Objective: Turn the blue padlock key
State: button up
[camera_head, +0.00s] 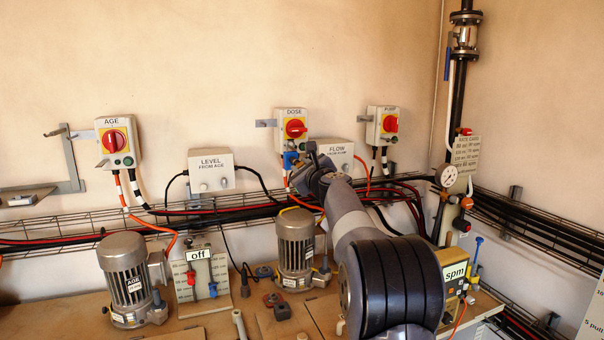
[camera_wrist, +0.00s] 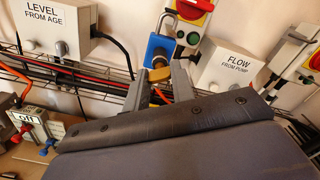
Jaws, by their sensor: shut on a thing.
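The blue padlock (camera_wrist: 160,50) hangs by its shackle from the DOSE switch box, upright in the wrist view. In the head view the padlock (camera_head: 290,159) shows just left of my gripper. A brass-coloured key (camera_wrist: 160,73) sits at the padlock's lower end. My gripper (camera_wrist: 157,76) reaches up from below, with one finger on each side of the key, and is shut on it. In the head view my gripper (camera_head: 312,165) is dark and its fingertips are hard to make out. The key's far end is hidden at the padlock.
The LEVEL box (camera_head: 212,171) and the FLOW box (camera_head: 338,154) flank the padlock. The DOSE box (camera_head: 292,128) with its red knob is above. Cables and a wire tray (camera_head: 220,212) run below. Grey motors (camera_head: 296,247) stand on the bench.

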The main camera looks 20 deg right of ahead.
jog(key=n+b, duration=0.3)
jog(key=n, duration=0.3)
jog(key=shift+f, duration=0.15)
jog(key=n+b, duration=0.2)
jog(key=n, duration=0.3)
jog(key=shift+b, duration=0.3)
jog(key=shift+n, duration=0.3)
jog(key=o, duration=1)
jog(key=shift+s, duration=0.1)
jog(key=s+b, duration=0.4)
jog(key=s, duration=0.6)
jog(key=shift+s+b, duration=0.3)
jog(key=shift+s, duration=0.05)
